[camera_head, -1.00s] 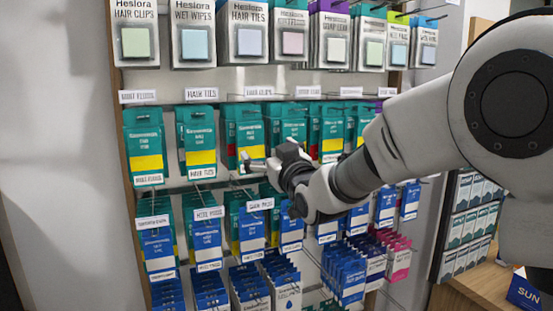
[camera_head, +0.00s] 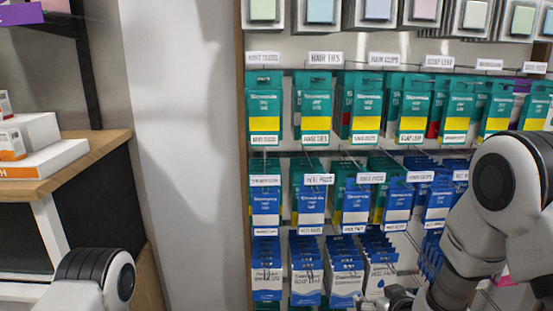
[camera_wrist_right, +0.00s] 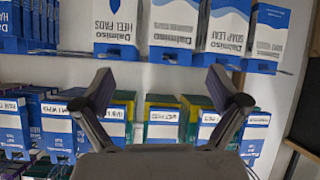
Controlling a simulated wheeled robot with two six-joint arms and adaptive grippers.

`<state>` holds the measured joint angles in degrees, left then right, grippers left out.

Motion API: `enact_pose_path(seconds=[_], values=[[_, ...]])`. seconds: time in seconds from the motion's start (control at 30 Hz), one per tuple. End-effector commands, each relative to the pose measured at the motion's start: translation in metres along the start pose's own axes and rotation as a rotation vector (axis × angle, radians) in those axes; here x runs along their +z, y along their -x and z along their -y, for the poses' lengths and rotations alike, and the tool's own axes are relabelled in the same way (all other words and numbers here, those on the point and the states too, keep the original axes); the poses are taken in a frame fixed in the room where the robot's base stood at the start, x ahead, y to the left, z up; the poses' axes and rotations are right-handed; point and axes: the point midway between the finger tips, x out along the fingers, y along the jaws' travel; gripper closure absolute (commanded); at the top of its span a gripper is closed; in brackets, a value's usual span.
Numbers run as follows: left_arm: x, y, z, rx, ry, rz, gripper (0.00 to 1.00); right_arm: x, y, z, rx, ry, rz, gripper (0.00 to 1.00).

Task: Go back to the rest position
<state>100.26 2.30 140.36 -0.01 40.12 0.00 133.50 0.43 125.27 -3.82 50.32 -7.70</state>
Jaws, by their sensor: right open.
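My right gripper (camera_head: 397,297) is low at the bottom edge of the head view, in front of the lowest row of blue packs, and only partly shows. In the right wrist view its two fingers (camera_wrist_right: 165,88) are spread wide with nothing between them. Hanging packs show beyond the fingers, apart from them; that view looks upside down. My right arm comes in from the right edge of the head view. A rounded link of my left arm shows at bottom left; my left gripper is out of view.
A display rack (camera_head: 245,200) carries rows of teal packs (camera_head: 316,105) and blue packs (camera_head: 267,270) on hooks with labels. A bare white wall (camera_head: 180,120) is left of it. A wooden counter (camera_head: 95,150) with orange and white boxes (camera_head: 40,158) stands at far left.

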Motion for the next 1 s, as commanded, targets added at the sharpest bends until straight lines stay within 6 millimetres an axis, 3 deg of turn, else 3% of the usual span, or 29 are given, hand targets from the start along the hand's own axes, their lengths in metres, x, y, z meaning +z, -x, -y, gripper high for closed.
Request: enact_pose_path(seconds=[0.03,0.17,0.3,0.43,0.5,0.6,1.0], values=[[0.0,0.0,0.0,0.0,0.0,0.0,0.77,0.048,-0.004,0.007,-0.013,-0.012,0.094,0.03],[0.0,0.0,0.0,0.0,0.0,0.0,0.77,0.166,0.008,0.024,-0.038,-0.05,0.336,0.03],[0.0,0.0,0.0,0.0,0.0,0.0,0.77,0.284,0.052,0.043,-0.059,-0.095,0.611,0.03],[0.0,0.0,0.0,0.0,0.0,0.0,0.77,0.363,0.111,0.057,-0.064,-0.14,0.844,0.03],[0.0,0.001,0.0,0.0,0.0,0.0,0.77,0.385,0.138,0.06,-0.057,-0.164,0.934,0.03],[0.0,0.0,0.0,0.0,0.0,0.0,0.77,0.391,0.163,0.062,-0.04,-0.199,1.01,0.03],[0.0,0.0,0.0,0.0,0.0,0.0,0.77,0.392,0.164,0.062,-0.028,-0.22,1.025,0.03]])
